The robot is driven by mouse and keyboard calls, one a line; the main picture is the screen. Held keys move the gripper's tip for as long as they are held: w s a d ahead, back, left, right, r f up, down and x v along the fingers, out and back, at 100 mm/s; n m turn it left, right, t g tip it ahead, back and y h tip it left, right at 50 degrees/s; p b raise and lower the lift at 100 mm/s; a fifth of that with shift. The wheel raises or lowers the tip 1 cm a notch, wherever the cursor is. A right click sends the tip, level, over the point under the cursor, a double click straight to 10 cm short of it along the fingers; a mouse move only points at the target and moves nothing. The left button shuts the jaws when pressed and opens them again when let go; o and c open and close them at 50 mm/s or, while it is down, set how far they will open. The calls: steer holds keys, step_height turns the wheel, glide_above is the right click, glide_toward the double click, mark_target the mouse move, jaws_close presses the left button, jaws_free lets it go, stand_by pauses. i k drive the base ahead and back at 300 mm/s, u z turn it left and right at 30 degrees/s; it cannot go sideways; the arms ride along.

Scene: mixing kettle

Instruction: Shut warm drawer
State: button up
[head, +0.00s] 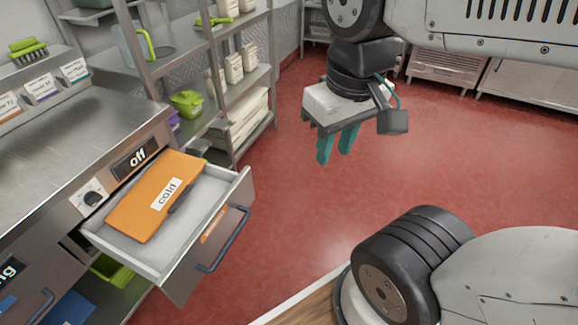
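The drawer (234,230) is pulled well out of the steel counter at the left. It has a grey front, a dark bar handle (223,239) and an orange label too small to read. An orange flat piece with a "cold" tag (157,197) lies in it, covering much of its inside. My gripper (335,154) hangs in the air to the right of the drawer and higher in the picture, apart from it. Its two teal fingers point down with a gap between them, and it holds nothing.
The counter panel has a knob (92,199) and an "off" sign (135,158). Another handle (38,306) is at the lower left, near a green bin (112,270). Steel shelves with containers (233,68) stand behind the drawer. The red floor (280,215) between drawer and gripper is clear.

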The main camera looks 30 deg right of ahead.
mark_target(179, 253)
steer(key=k, duration=1.05)
steer(key=u, duration=1.15)
steer(key=i, duration=0.6)
steer(key=z, duration=0.6)
steer(key=i, duration=0.55)
steer(key=z, duration=0.6)
